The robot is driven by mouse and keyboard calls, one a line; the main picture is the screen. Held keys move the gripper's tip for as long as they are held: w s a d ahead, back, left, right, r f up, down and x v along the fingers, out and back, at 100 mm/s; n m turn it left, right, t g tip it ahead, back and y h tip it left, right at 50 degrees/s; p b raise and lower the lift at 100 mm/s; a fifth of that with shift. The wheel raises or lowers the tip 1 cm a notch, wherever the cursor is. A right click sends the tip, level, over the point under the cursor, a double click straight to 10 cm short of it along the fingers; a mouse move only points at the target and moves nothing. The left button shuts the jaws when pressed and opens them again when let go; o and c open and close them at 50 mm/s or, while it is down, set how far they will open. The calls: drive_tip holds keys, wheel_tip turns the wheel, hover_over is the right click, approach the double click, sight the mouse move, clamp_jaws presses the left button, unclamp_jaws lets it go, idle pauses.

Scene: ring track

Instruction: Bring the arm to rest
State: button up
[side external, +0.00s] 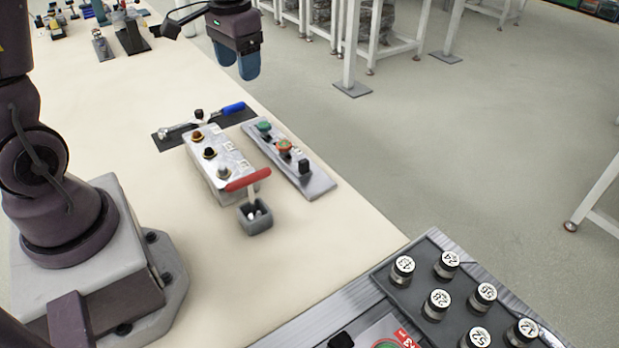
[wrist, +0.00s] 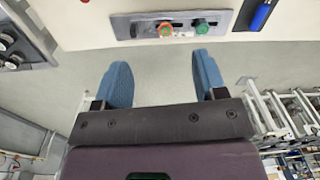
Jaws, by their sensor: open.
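My gripper (side external: 237,66) hangs above the far right edge of the table, with its blue fingers pointing down. In the wrist view my gripper (wrist: 160,82) has its two fingers well apart, with nothing between them. It touches nothing. Past its fingertips in the wrist view lies a grey panel (wrist: 190,16) with a red-orange knob and a green knob at the table's edge.
The grey panel (side external: 316,183) lies beside a metal box (side external: 238,163) with several knobs. A red-handled tool (side external: 248,179) stands in a small grey cup (side external: 256,222). A blue-handled tool (side external: 232,108) lies behind. A dark tray (side external: 404,289) holds numbered cylinders. The table's left middle is clear.

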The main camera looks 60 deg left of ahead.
drive_tip(key=s+d+r+t, duration=0.2)
drive_tip(key=s+d+r, duration=0.2)
drive_tip(key=s+d, duration=0.2)
drive_tip(key=s+d+r+m+t, duration=0.1)
drive_tip(key=s+d+r+t, duration=0.2)
drive_tip(key=s+d+r, duration=0.2)
drive_tip(key=s+d, duration=0.1)
drive_tip(key=s, duration=0.1)
drive_tip(key=shift+s+d+m, duration=0.25)
drive_tip(key=shift+s+m, duration=0.05)
idle(0.6)
